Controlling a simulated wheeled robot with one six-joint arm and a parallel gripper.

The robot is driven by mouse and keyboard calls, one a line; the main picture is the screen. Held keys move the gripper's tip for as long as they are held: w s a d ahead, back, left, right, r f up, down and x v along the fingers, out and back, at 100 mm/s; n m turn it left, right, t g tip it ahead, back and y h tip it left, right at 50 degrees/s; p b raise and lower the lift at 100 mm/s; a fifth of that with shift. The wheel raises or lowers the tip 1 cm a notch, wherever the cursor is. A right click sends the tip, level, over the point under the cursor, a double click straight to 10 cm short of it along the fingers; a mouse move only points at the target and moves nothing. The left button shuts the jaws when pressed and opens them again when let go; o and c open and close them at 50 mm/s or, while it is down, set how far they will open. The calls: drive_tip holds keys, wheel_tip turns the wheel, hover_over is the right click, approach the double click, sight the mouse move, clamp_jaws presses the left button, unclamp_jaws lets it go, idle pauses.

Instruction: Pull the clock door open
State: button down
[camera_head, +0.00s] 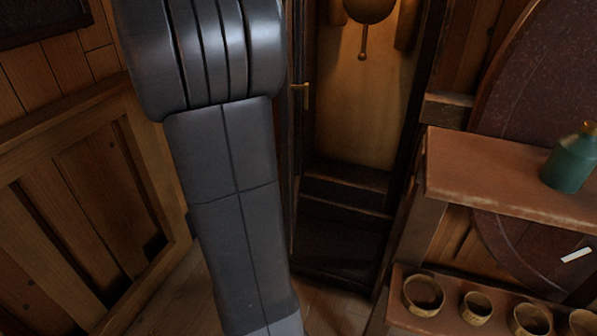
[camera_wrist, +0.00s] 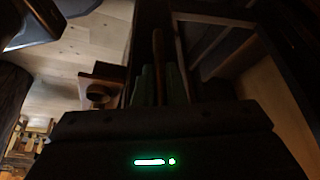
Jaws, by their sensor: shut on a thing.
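The tall clock case (camera_head: 345,232) stands right of my arm in the head view. Its lit inside and pendulum (camera_head: 363,42) show through the front. The clock door (camera_head: 293,180) is seen nearly edge-on at the left side of the opening, standing open. A small brass-coloured handle (camera_head: 305,97) shows on it beside my arm. In the wrist view, my gripper (camera_wrist: 161,84) has its two greenish fingers close together around a thin brown bar, the handle (camera_wrist: 158,48). My arm hides the gripper in the head view.
A wooden shelf (camera_head: 500,182) with a green bottle (camera_head: 572,160) stands right of the clock. Several small bowls sit on a lower shelf (camera_head: 408,312). Wooden panelling (camera_head: 90,180) is on the left. Bare floor shows beside my arm.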

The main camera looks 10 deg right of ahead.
drive_tip(key=w+a+m+p, duration=0.2)
drive_tip(key=w+a, duration=0.5)
drive_tip(key=a, duration=0.4)
drive_tip(key=shift+w+g+p, duration=0.35)
drive_tip(key=shift+g+p, duration=0.05)
drive_tip(key=shift+p, duration=0.25)
drive_tip(key=c, duration=1.5)
unclamp_jaws()
drive_tip(key=p+v, duration=0.2)
drive_tip(key=v, duration=1.1)
drive_tip(key=shift+r, duration=0.4)
drive_tip(key=shift+f, duration=0.1)
drive_tip(key=b+x, duration=0.2)
drive_tip(key=x, duration=1.1)
drive_tip(key=shift+s+d+f, duration=0.1)
drive_tip(key=shift+f, duration=0.25)
